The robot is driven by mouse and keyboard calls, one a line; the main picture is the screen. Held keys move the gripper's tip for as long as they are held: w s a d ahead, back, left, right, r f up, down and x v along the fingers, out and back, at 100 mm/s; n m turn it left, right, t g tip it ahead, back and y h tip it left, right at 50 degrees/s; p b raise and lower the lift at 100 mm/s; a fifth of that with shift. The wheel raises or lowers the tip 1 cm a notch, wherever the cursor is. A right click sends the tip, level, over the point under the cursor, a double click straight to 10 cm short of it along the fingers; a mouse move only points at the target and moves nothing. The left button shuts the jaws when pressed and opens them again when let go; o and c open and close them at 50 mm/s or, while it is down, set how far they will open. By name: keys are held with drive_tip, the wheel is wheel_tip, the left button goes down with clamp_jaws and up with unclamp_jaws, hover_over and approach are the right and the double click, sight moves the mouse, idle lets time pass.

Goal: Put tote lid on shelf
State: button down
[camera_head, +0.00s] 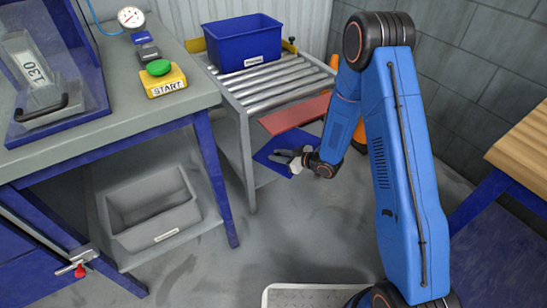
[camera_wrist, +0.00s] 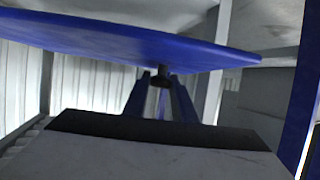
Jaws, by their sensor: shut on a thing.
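A flat blue tote lid (camera_head: 290,139) is beside the lower part of the runout table, low in the gap under the red-brown board. In the wrist view, the lid (camera_wrist: 120,38) spans the upper part of the picture, slightly tilted there. My gripper (camera_head: 294,163) is shut on the lid's small dark knob (camera_wrist: 162,76), with a finger on each side. The grey lower shelf of the runout table (camera_head: 235,160) shows only in part. The lid's far edge and its exact gap to the shelf cannot be told.
A blue tote (camera_head: 243,45) stands on the rollers (camera_head: 285,84). A red-brown board (camera_head: 297,113) sticks out above the lid. The left workbench (camera_head: 130,115) has a grey bin (camera_head: 155,210) below. An orange post (camera_head: 359,135) stands behind my arm.

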drive_tip(key=w+f, duration=0.1)
drive_tip(key=f, duration=0.2)
drive_tip(key=w+f, duration=0.1)
drive_tip(key=f, duration=0.3)
drive_tip(key=w+f, duration=0.1)
drive_tip(key=f, duration=0.3)
drive_tip(key=shift+a+f, duration=0.15)
drive_tip(key=shift+a, duration=0.1)
drive_tip(key=shift+w+a, duration=0.2)
drive_tip(key=shift+w, duration=0.95)
drive_tip(key=w, duration=0.2)
drive_tip(key=shift+w+a+f, duration=0.2)
drive_tip(key=shift+w+f, duration=0.1)
drive_tip(key=shift+f, duration=0.4)
drive_tip(key=c, duration=1.5)
unclamp_jaws()
drive_tip(key=shift+o, duration=0.2)
